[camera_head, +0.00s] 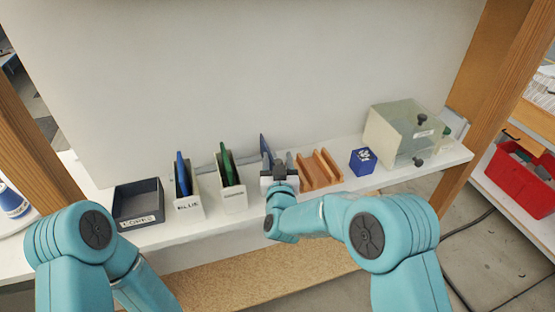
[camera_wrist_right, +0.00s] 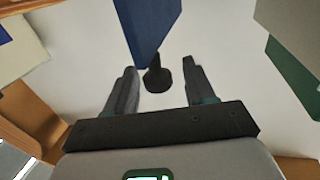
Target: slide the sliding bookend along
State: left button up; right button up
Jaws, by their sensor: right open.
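A blue upright panel (camera_head: 265,144), which may be the sliding bookend, stands on the white shelf just behind my right gripper (camera_head: 279,167). In the right wrist view the blue panel (camera_wrist_right: 148,28) hangs in from the top. A small black knob or post (camera_wrist_right: 158,80) shows between the two open fingers of the right gripper (camera_wrist_right: 158,72); I cannot tell whether it lies within their reach. The fingers stand apart on either side and nothing is held. The gripper and wrist hide the panel's lower part in the head view. My left gripper is out of view.
Left of the right gripper are two white holders, one with a blue board (camera_head: 183,173) and one with a green board (camera_head: 227,164), and a dark tray (camera_head: 137,221). To the right are a wooden slotted rack (camera_head: 319,169), a blue cube (camera_head: 362,161) and a clear box (camera_head: 403,135).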

grip_shut()
jog(key=s+a+b, duration=0.2)
jog(key=a+b, duration=0.1)
jog(key=a, duration=0.3)
jog(key=shift+a, duration=0.25)
grip_release()
jog(key=shift+s, duration=0.1)
